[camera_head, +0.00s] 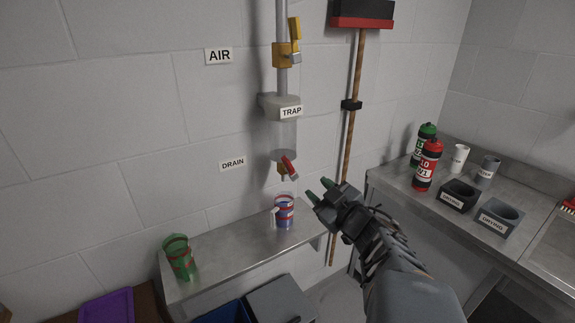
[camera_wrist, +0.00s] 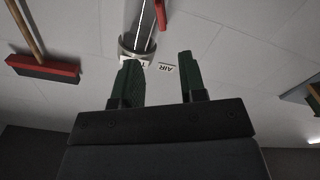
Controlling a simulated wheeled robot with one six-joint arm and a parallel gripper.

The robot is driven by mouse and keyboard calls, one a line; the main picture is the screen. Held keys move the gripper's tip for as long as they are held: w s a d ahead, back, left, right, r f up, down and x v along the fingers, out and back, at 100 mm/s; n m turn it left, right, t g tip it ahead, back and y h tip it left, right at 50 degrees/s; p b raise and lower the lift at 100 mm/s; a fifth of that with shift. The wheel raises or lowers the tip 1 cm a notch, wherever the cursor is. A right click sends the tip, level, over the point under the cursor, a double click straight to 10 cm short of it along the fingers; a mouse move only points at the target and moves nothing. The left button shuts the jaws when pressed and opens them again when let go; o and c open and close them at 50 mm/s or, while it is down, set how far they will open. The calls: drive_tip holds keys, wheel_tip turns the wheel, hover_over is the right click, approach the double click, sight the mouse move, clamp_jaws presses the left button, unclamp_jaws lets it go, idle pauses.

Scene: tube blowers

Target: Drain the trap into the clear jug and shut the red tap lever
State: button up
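The trap (camera_head: 283,138) is a clear bowl under a grey head on the wall pipe. Below it, a small brass tap carries the red tap lever (camera_head: 289,167), which slants down to the right. A blue, red and white banded vessel with a pale handle (camera_head: 284,212) stands upright on the steel shelf below the tap; I cannot tell whether it is the clear jug. My gripper (camera_head: 320,190) is open and empty, right of the tap and apart from it. In the wrist view, its green fingers (camera_wrist: 158,75) are spread, with the trap (camera_wrist: 138,35) beyond them.
A green jug (camera_head: 179,257) stands on the shelf (camera_head: 235,248) at left. A yellow-levered valve (camera_head: 287,52) is on the pipe above. A broom (camera_head: 352,125) hangs right of the trap. Bottles (camera_head: 427,165), cups and drying holders stand on the right bench (camera_head: 410,192).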

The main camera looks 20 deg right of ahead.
sight(291, 167)
drive_tip(key=w+p, duration=0.1)
drive_tip(key=w, duration=0.3)
drive_tip(key=w+a+p, duration=0.1)
drive_tip(key=w+p, duration=0.1)
drive_tip(key=w, duration=0.3)
drive_tip(key=w+p, duration=0.1)
drive_tip(key=w, duration=0.3)
drive_tip(key=shift+w+a, duration=0.3)
drive_tip(key=shift+a, duration=0.05)
drive_tip(key=shift+c, duration=0.3)
clamp_jaws()
